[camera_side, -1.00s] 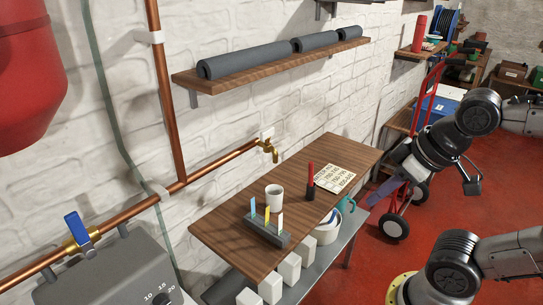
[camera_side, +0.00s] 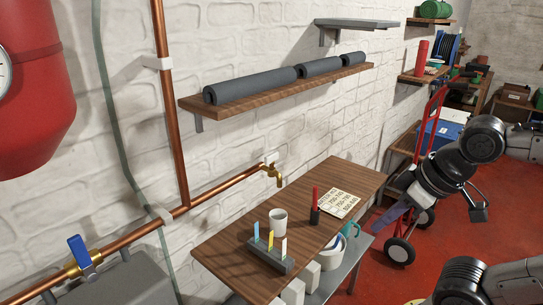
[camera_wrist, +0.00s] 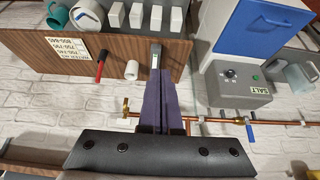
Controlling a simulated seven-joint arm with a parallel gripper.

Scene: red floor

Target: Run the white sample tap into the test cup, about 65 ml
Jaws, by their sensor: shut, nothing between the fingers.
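The sample tap (camera_side: 273,173) is brass with a small white handle, on a copper pipe along the white brick wall. It also shows in the wrist view (camera_wrist: 126,108). The white test cup (camera_side: 278,221) stands upright on the wooden bench, below the tap in the picture; I cannot tell if it is directly under the spout. It also shows in the wrist view (camera_wrist: 131,70). My gripper (camera_side: 378,226) is at the right, beyond the bench's end, apart from tap and cup. Its dark purple fingers (camera_wrist: 161,75) are together and empty. The cup's inside is hidden.
A grey holder (camera_side: 270,257) with coloured strips, a dark pot with a red pen (camera_side: 315,207) and a lettered card (camera_side: 340,206) are on the bench (camera_side: 225,243). A blue-handled valve (camera_side: 79,252) is left on the pipe. A shelf (camera_side: 240,100) hangs above.

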